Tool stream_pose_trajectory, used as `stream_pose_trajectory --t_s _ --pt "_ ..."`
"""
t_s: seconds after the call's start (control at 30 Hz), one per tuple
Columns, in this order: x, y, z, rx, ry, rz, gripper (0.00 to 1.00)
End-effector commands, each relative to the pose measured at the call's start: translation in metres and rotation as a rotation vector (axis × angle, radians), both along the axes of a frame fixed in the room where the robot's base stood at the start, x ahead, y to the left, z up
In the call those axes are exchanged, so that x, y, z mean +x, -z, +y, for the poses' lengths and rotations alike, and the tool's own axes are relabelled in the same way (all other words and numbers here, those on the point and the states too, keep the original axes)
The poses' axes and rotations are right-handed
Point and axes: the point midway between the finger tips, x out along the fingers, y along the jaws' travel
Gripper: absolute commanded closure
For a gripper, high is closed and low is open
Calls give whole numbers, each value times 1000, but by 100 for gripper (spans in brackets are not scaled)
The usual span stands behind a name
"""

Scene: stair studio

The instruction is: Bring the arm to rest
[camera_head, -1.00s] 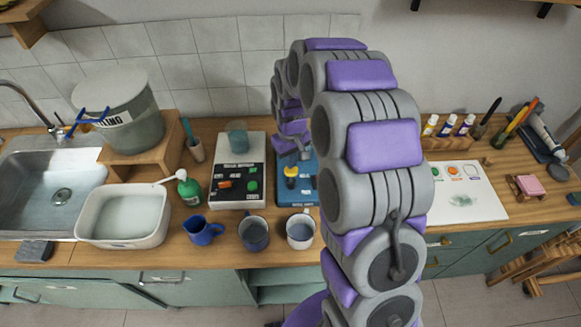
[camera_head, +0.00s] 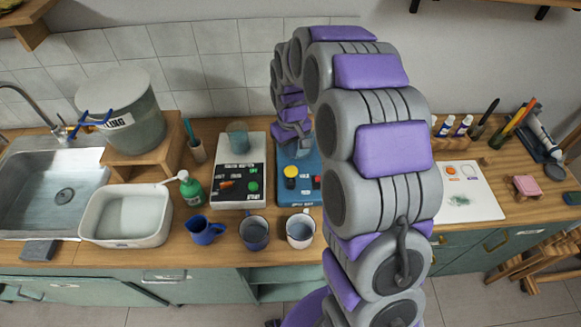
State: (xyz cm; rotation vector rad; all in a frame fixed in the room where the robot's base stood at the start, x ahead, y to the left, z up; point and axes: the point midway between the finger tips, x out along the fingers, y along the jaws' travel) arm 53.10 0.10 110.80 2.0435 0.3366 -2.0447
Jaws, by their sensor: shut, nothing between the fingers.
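My arm (camera_head: 380,147), grey with purple pads, rises from the bottom of the picture, arches over and hangs down at the back of the counter. My gripper (camera_head: 304,147) is at its far end, shut and empty. It is in front of the rear part of a blue box (camera_head: 286,198) with a yellow button (camera_head: 291,172) and a red one. The fingertips are small here, and I cannot tell how high above the box they are. My arm hides the box's right side.
Left of the blue box are a white control box (camera_head: 228,199), a green bottle (camera_head: 190,187), a white basin (camera_head: 126,241) and a sink (camera_head: 50,192). A blue jug (camera_head: 205,230) and two mugs (camera_head: 254,233) (camera_head: 300,229) stand in front. A white board (camera_head: 468,205) lies right of my arm.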

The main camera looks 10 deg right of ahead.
Motion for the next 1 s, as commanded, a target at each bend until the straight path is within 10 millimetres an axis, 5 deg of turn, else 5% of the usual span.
stream_pose_trajectory --t_s 0.37,1.0 --pt "-10 -8 1 2 8 2 100" --pt "-171 -76 4 -4 136 73 100"
